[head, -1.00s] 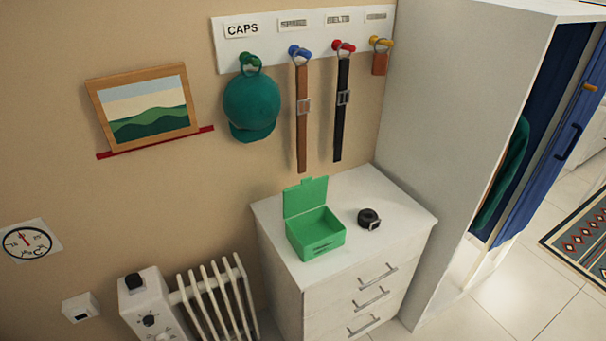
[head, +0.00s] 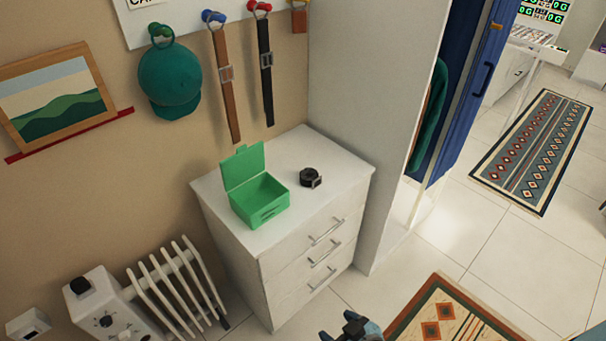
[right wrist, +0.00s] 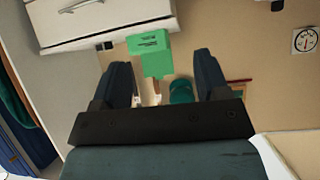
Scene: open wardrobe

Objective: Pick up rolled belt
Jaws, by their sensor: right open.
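The rolled belt (head: 311,178) is a small black coil with a metal buckle. It lies on the white dresser top (head: 330,157), to the right of the open green box (head: 262,203). My right gripper (head: 350,328) shows at the bottom edge of the head view, below and in front of the dresser and well apart from the belt. In the right wrist view its two dark fingers (right wrist: 165,85) are spread with nothing between them. My left gripper is not in view.
The dresser stands between a white radiator (head: 175,285) and the wardrobe side (head: 365,110). Two hanging belts (head: 225,85) and a teal cap (head: 168,75) hang above it. Rugs (head: 450,310) lie on the tiled floor to the right.

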